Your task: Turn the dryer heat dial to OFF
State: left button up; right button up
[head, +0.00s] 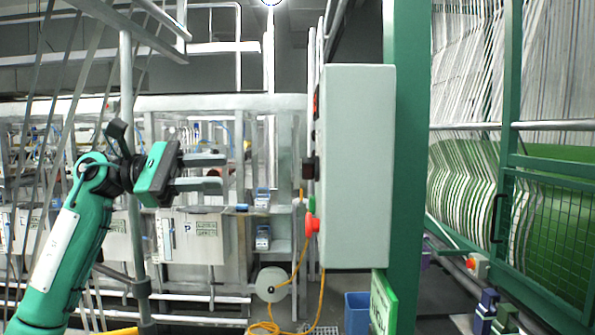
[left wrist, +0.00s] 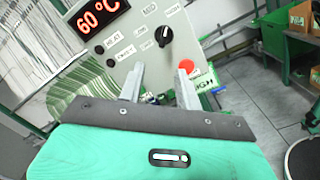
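The dryer's grey control box (head: 357,165) shows side-on in the head view. The black heat dial (head: 309,167) sticks out from its left-facing panel. In the left wrist view the dial (left wrist: 165,37) faces me, with a pale mark near its upper edge and small labels around it. I cannot read its setting for sure. My left gripper (head: 222,172) is open and empty, left of the dial and apart from it, at about its height. In the left wrist view its two fingers stand apart below the dial. My right gripper is out of view.
A red button (head: 312,224) sits below the dial. A display (left wrist: 103,18) reads 60 °C. A green post (head: 404,120) stands right of the box. A yellow cable (head: 296,265) hangs below. Free air lies between gripper and panel.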

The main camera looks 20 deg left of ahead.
aim_at(310, 169)
pick_arm(q)
jog(key=p+x, duration=0.6)
jog(key=x, duration=0.7)
jog(key=shift+s+d+m, duration=0.35)
jog(key=shift+d+m, duration=0.05)
jog(key=shift+d, duration=0.05)
jog(key=shift+c, duration=0.2)
grip_shut()
